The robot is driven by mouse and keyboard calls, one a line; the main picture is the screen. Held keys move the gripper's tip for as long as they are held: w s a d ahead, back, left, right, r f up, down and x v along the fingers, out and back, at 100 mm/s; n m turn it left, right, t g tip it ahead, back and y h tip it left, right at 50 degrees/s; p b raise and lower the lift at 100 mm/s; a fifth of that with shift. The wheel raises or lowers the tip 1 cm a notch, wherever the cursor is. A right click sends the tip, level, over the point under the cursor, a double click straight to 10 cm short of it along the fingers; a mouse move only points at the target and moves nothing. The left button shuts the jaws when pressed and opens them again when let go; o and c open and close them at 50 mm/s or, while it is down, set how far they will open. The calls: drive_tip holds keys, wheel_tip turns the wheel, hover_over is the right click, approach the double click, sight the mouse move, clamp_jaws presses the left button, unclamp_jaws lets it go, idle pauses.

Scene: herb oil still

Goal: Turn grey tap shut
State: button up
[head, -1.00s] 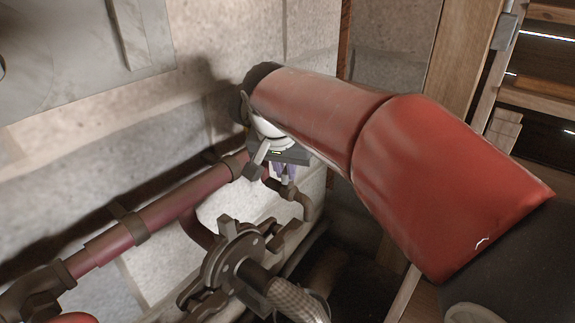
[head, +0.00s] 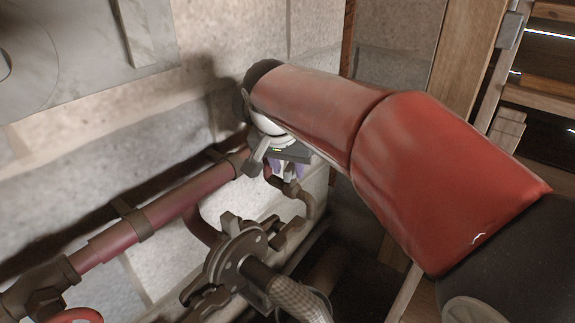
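My gripper (head: 288,170) is small and far off at the end of my red arm, in the middle of the head view. Its dark body shows under the arm's wrist, with purplish fingers pointing down. The fingers are just above or at a small fitting (head: 291,189) on a bent brown pipe; I cannot tell whether they touch it. The finger gap is too small to make out. A short grey lever (head: 259,157) shows just left of the gripper, by the end of the red pipe. It may be the grey tap, but I cannot tell for sure.
A dull red pipe (head: 165,208) with brown clamps runs along the stone wall (head: 75,165). A dark flanged valve (head: 238,255) with a braided hose (head: 298,298) stands in front. A red ring (head: 78,315) shows at bottom left. Wooden posts and slats (head: 465,65) are at the right.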

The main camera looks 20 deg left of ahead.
drive_tip(key=shift+r, duration=0.1)
drive_tip(key=v, duration=0.7)
drive_tip(key=shift+r+p, duration=0.3)
drive_tip(key=shift+p, duration=0.15)
drive_tip(key=shift+s, duration=0.15)
